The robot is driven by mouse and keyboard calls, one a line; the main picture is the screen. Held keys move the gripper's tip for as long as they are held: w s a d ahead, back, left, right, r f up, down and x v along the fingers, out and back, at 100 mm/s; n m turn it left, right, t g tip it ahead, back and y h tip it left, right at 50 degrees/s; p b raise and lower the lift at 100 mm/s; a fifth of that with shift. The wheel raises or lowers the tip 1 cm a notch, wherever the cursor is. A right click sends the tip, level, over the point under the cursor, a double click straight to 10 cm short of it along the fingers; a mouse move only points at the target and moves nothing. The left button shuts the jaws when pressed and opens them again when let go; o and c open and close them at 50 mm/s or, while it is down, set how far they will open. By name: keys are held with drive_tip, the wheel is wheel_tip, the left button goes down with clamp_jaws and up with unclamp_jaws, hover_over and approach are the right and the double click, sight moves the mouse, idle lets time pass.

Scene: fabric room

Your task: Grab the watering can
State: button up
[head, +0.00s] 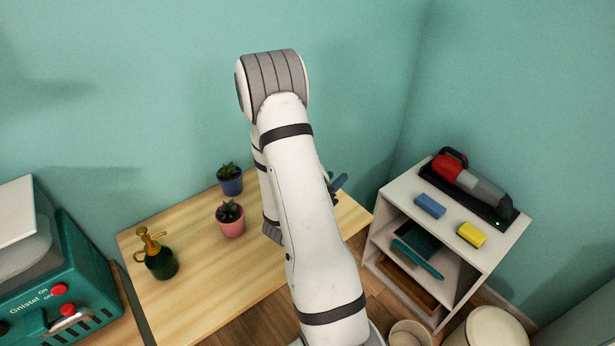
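A dark green vessel with a brass-coloured top and spout (157,254) stands upright on the left part of the wooden table (200,285). It looks like a mister or a small watering can; I cannot tell which. A dark blue piece (339,184) juts out to the right from behind my arm, above the table's right part. Most of it is hidden, and it may be part of a watering can. My arm fills the middle of the view. My gripper is hidden behind it, so its opening and what it may hold do not show.
A pink pot (230,221) and a blue pot (231,183) with plants stand left of my arm. A teal machine (65,290) is at the far left. A white shelf (400,200) at right bears a red-grey handheld device (468,184) and blue and yellow blocks.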

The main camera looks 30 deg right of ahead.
drive_tip(key=shift+c, duration=0.4)
clamp_jaws()
